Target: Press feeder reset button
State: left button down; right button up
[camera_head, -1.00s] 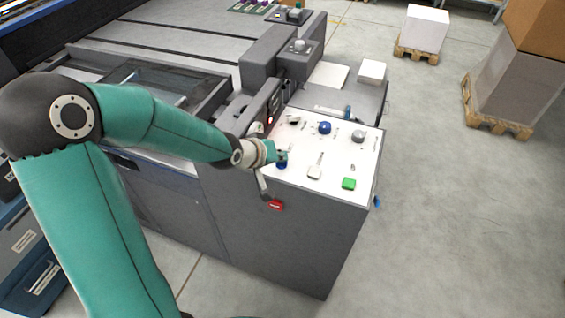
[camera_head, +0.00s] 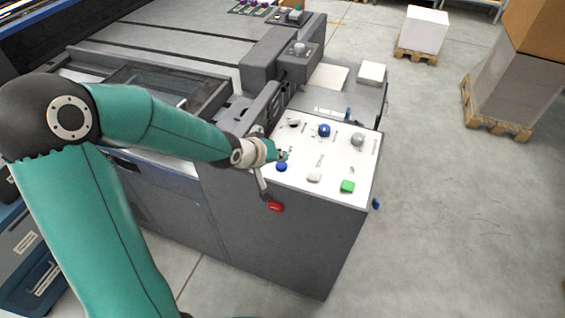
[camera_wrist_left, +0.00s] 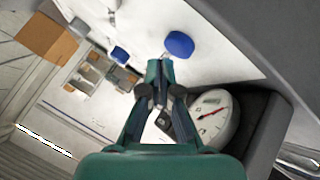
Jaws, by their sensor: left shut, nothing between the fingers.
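The white control panel (camera_head: 340,150) on top of the grey machine cabinet carries several buttons and knobs. A blue button (camera_head: 281,167) sits near its left edge; which control is the feeder reset button is not readable. My left gripper (camera_head: 283,155) is shut and empty, just beyond this blue button and low over the panel. In the left wrist view, the shut fingertips (camera_wrist_left: 160,66) lie beside a large blue button (camera_wrist_left: 180,44), with a visible gap in the picture. Contact with the panel cannot be told. My right gripper is not in view.
A second blue button (camera_head: 324,130), a grey knob (camera_head: 358,139), a pale control (camera_head: 314,177) and a green button (camera_head: 347,186) share the panel. A red button (camera_head: 275,207) is on the cabinet front. A dial gauge (camera_wrist_left: 213,118) shows in the wrist view.

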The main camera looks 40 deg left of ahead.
aim_at(280, 166)
pick_arm(q)
notch_tip(280, 166, up, 5)
jog(key=p, duration=0.4)
dwell(0.4)
dwell(0.6)
jog(key=shift+f, duration=0.1)
